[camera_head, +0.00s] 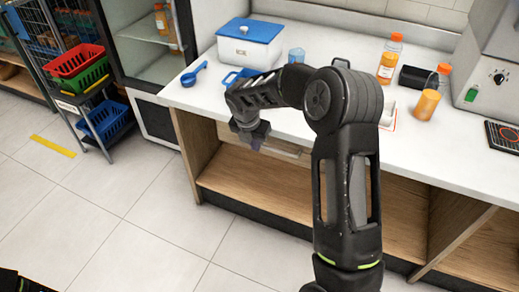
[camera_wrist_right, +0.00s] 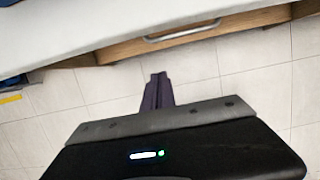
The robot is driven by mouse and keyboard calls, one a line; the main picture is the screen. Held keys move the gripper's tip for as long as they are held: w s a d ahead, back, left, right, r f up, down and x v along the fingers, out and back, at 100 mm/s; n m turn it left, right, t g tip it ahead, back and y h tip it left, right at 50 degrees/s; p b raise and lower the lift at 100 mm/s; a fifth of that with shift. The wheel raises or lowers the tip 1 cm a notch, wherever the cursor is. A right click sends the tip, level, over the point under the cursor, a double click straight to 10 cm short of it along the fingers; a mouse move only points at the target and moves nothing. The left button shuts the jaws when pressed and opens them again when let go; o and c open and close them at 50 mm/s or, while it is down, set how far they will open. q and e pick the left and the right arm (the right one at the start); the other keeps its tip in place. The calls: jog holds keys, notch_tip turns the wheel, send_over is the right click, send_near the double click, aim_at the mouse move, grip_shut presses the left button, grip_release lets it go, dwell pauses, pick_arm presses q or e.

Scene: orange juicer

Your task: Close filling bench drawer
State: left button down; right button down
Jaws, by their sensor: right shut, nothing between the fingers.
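The filling bench (camera_head: 185,92) has a white top and a wooden body with open lower shelves. Its drawer is just under the top, largely hidden behind my right arm in the head view. In the right wrist view the wooden drawer front (camera_wrist_right: 235,23) and its metal bar handle (camera_wrist_right: 182,34) show beside the edge of the white top. How far the drawer stands out is hard to tell. My right gripper (camera_head: 257,143) is shut and empty in front of the bench. Its closed fingertips (camera_wrist_right: 158,76) are apart from the handle in the wrist view. My left gripper is not in view.
On the bench top stand a blue-lidded white box (camera_head: 250,45), a blue scoop (camera_head: 193,74), orange juice bottles (camera_head: 389,60) and a grey machine (camera_head: 490,75). A rack with coloured baskets (camera_head: 77,62) stands at left. The tiled floor before the bench is clear.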

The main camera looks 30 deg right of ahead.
jog(key=shift+v, duration=2.4)
jog(key=shift+s, duration=0.1)
